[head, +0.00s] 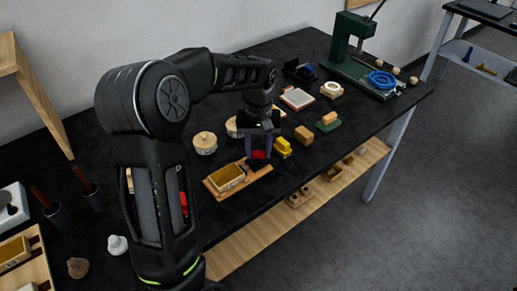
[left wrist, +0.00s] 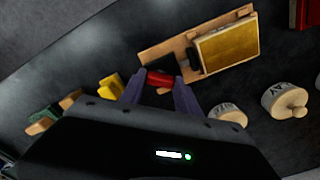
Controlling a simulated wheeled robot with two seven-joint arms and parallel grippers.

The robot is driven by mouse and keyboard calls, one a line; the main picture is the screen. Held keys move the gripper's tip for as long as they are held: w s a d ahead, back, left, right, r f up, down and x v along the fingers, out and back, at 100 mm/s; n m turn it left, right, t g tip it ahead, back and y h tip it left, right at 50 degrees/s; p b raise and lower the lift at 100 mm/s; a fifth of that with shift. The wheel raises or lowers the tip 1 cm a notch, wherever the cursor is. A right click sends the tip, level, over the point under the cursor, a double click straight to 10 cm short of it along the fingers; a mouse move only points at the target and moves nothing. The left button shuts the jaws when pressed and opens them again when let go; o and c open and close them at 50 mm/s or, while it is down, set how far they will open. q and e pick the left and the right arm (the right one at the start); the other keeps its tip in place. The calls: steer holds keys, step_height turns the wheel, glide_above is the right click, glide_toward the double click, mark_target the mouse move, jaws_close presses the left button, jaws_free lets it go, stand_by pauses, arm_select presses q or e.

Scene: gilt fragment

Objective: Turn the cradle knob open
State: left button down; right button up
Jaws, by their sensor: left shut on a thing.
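The cradle is a wooden board (head: 238,184) on the black bench, holding a gold-faced block (head: 228,176) at its left end. It also shows in the left wrist view (left wrist: 158,50), with the gold block (left wrist: 228,48) at its right. A red knob (left wrist: 159,79) sits at the other end of the board, next to a dark part. My left gripper (head: 259,156) points down over that end, its fingers shut on the red knob. The fingers partly hide the knob and the dark part. My right gripper is not in view.
A yellow block (head: 283,147) stands close to the right of my gripper. Round lidded wooden pots (head: 205,143) stand behind the cradle. A green press (head: 350,45) stands at the far end. The bench's front edge is just before the cradle.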

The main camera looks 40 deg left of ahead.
mark_target(259, 151)
arm_select(q)
steer(key=m, duration=0.5)
steer(key=shift+m, duration=0.3)
steer(key=m, duration=0.5)
steer(key=c, duration=0.9)
jaws_free()
step_height(259, 151, up, 8)
steer(key=shift+f, duration=0.1)
stand_by(0.3)
